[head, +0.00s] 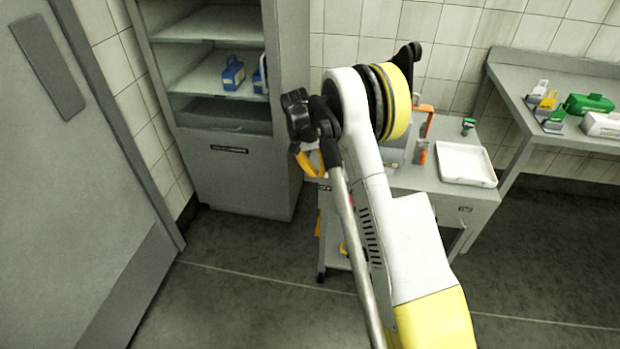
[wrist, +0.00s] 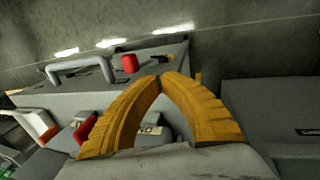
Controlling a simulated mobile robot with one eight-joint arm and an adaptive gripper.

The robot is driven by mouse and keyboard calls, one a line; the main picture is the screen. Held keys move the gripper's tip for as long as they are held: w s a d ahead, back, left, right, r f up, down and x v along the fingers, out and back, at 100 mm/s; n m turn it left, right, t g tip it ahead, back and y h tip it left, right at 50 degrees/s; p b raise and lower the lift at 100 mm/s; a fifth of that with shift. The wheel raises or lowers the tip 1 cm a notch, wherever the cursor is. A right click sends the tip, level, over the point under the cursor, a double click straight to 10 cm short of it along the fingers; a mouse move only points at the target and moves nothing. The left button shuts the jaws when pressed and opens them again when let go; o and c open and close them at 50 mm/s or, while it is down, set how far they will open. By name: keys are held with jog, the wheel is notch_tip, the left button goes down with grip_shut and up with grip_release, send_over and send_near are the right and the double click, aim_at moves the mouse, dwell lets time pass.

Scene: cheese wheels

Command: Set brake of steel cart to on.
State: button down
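The steel cart (head: 400,178) stands right of centre in the head view, partly hidden behind my arm. In the wrist view its grey body (wrist: 60,103) fills the left and middle. A red part (wrist: 85,128) and a pale plate with dark lettering (wrist: 151,131) show by and between my fingers; I cannot tell the brake's setting. A red knob (wrist: 129,62) stands farther along the cart. My gripper (wrist: 163,78) has its yellow fingertips together, with nothing visible held between them. In the head view my gripper (head: 311,163) is at the cart's left end, partly hidden by my wrist.
A grey cabinet (head: 235,175) stands left of the cart, with blue items (head: 233,73) on a shelf. A white tray (head: 466,163) lies on the cart top. A side table (head: 510,85) stands right. A door (head: 75,200) is at far left. Floor is clear between door and cart.

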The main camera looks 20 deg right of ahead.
aim_at(343, 199)
jog(key=b+x, duration=0.3)
jog(key=x, duration=0.6)
jog(key=shift+s+f+b, duration=0.1)
jog(key=shift+s+b, duration=0.05)
jog(key=shift+b, duration=0.2)
jog(key=s+d, duration=0.1)
jog(key=d+f+b, duration=0.1)
jog(key=shift+s+d, duration=0.35)
jog(key=shift+s+d+b, duration=0.2)
jog(key=shift+d+b, duration=0.1)
jog(key=shift+b, duration=0.05)
jog(key=shift+s+d+r+t+y+p, duration=0.15)
jog(key=shift+s+d+t+y+p, duration=0.2)
jog(key=shift+s+d+t+y, duration=0.4)
jog(key=shift+d+t+y, duration=0.15)
jog(key=shift+d+y, duration=0.25)
jog(key=shift+a, duration=0.15)
